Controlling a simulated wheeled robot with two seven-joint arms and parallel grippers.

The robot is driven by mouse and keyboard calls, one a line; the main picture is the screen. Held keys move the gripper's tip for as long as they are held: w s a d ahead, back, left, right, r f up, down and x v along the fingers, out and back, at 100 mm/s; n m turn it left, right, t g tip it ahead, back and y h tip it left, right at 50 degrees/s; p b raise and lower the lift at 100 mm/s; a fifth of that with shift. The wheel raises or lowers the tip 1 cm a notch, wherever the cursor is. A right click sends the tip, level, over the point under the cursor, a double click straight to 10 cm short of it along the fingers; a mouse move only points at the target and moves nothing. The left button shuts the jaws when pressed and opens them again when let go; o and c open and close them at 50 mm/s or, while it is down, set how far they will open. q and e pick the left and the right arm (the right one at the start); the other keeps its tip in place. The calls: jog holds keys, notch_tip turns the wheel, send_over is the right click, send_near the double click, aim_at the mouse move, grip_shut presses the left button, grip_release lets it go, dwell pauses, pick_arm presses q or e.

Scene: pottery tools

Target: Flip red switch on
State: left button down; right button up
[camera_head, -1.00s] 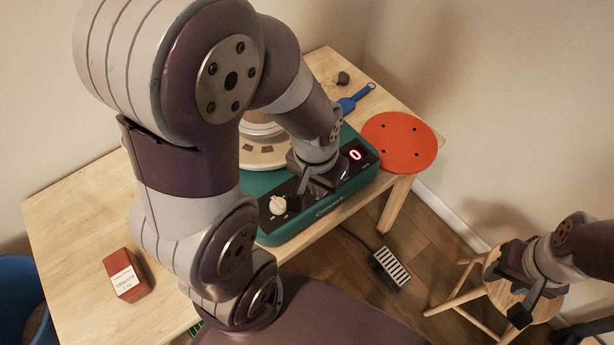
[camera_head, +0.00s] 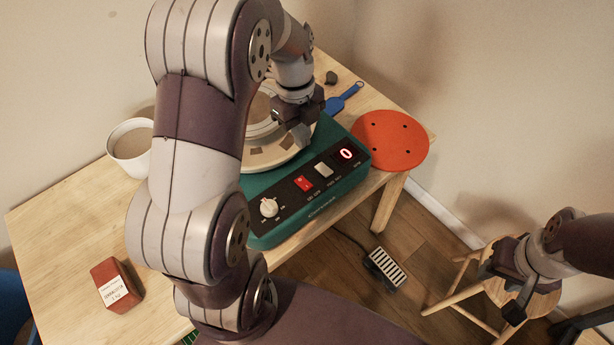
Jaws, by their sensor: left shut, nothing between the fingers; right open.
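The red switch (camera_head: 303,183) is on the black front panel of the green pottery wheel (camera_head: 262,230). I cannot tell the red switch's position for certain. My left gripper (camera_head: 301,139) is shut and empty, above the wheel head, behind the panel and apart from the switch. My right gripper (camera_head: 506,285) is open and empty at the lower right, over a wooden stool.
An orange-red disc (camera_head: 390,140) and a blue tool (camera_head: 344,99) lie right of the wheel. A white bucket (camera_head: 130,147) stands at the left back, a red clay block (camera_head: 117,285) at the left front. A foot pedal (camera_head: 385,268) is on the floor near the stool (camera_head: 490,290).

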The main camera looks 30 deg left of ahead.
aim_at(307, 186)
pick_arm(q)
jog(key=f, duration=0.4)
jog(key=d+f, duration=0.1)
jog(key=f, duration=0.9)
jog(key=shift+s+d, duration=0.3)
jog(key=shift+f, duration=0.3)
jog(key=shift+s+d+r, duration=0.1)
jog(key=shift+s+d, duration=0.05)
jog(key=shift+s, duration=0.1)
jog(key=shift+w, duration=0.15)
jog(key=shift+w+a+r, duration=0.1)
jog(key=shift+a, duration=0.15)
jog(key=shift+w+a, duration=0.25)
jog(key=shift+a, duration=0.35)
